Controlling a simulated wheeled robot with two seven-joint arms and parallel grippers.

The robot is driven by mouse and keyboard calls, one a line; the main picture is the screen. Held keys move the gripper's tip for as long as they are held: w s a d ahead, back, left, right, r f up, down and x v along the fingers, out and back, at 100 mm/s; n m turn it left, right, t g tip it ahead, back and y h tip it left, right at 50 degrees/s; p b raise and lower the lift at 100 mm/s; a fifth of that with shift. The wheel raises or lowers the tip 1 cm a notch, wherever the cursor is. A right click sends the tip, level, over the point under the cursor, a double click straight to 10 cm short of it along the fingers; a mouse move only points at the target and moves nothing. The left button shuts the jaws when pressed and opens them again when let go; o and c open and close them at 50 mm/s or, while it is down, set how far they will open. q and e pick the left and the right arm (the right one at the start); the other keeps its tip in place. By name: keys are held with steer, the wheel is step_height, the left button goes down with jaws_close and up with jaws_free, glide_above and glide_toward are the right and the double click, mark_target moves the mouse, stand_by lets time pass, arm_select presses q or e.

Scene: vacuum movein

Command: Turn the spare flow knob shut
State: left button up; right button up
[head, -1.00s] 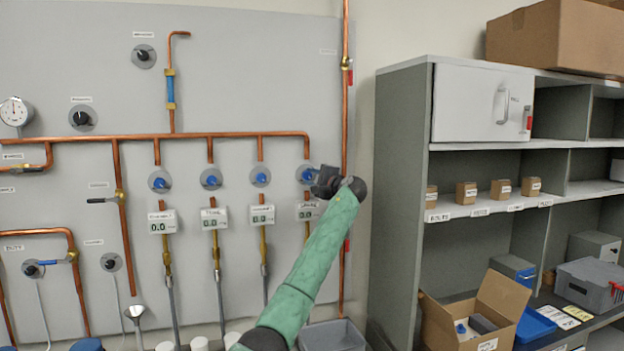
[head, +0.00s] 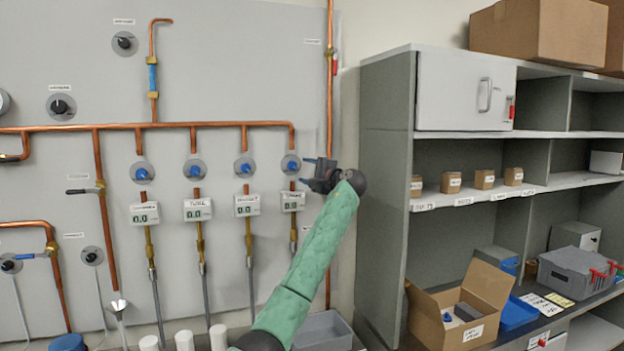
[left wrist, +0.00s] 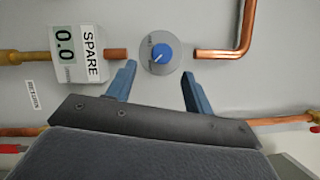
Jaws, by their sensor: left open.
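The spare flow knob is a blue knob (head: 291,164) on a round grey plate, the rightmost in a row of similar knobs on the panel. In the left wrist view the knob (left wrist: 161,53) has a white pointer mark and lies just beyond and between the fingertips. The spare meter (left wrist: 78,54) beside it reads 0.0; it also shows below the knob in the head view (head: 293,201). My left gripper (head: 306,172) is open and empty, just right of the knob in the head view. Its two blue fingers (left wrist: 159,72) appear apart from the knob. My right gripper is out of view.
A copper pipe (left wrist: 240,35) bends near the knob plate. A vertical copper pipe (head: 330,110) runs behind my arm. Other blue knobs (head: 244,167) sit to the left. A grey shelf unit (head: 385,200) stands at the right, with an open cardboard box (head: 432,318).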

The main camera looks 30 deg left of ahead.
arm_select(q)
steer(key=shift+b+v, duration=0.35)
steer(key=shift+v, duration=0.8)
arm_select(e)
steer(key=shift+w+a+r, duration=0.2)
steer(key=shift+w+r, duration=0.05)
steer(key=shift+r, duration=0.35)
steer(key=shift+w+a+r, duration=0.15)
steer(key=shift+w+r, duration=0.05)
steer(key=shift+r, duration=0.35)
arm_select(q)
steer(key=shift+f, duration=0.1)
